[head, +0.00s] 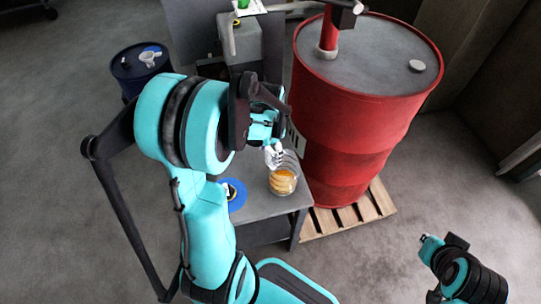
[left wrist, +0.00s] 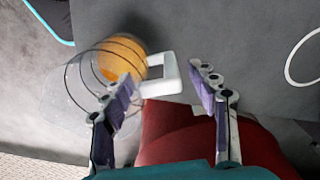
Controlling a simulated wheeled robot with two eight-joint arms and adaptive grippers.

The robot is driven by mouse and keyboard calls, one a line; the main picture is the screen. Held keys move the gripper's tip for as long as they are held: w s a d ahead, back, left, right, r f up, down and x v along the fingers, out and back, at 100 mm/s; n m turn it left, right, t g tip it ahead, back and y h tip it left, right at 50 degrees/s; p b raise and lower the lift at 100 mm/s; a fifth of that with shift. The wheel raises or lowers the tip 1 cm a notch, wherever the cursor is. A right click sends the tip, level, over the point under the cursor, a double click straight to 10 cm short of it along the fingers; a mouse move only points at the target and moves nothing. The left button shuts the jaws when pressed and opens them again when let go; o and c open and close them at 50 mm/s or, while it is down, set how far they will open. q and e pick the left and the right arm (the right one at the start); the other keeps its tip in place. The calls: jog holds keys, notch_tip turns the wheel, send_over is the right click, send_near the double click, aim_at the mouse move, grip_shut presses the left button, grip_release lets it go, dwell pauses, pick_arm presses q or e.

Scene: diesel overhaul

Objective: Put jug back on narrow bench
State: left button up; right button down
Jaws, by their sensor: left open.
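The jug (head: 284,180) is clear with ringed walls and orange liquid in it. It stands upright on the grey narrow bench (head: 262,206), near its right edge. My left gripper (head: 273,155) is just above and behind the jug in the head view. In the left wrist view the gripper (left wrist: 165,84) is open, with the jug's white square handle (left wrist: 170,74) showing between the fingertips. The jug's orange liquid (left wrist: 122,60) is left of the handle, partly behind the left finger. I cannot tell if the fingers touch the handle. My right gripper (head: 431,246) is small at lower right.
A large red drum (head: 355,120) on a wooden pallet (head: 349,217) stands close to the bench's right side. A blue disc (head: 234,196) lies on the bench, partly hidden by my left arm. A blue drum (head: 133,68) stands at back left. The left floor is clear.

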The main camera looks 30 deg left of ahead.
pick_arm(q)
notch_tip(320, 180, up, 7)
jog(key=shift+p, duration=1.05)
jog(key=s+d+r+n+t, duration=0.1)
jog(key=s+d+r+t, duration=0.2)
jog(key=d, duration=0.3)
jog(key=s+d+r+n+t, duration=0.2)
jog(key=s+d+r+t, duration=0.2)
jog(key=d+r, duration=0.2)
jog(key=shift+s+d+n, duration=0.2)
jog(key=shift+d+n, duration=0.1)
jog(key=shift+d, duration=0.5)
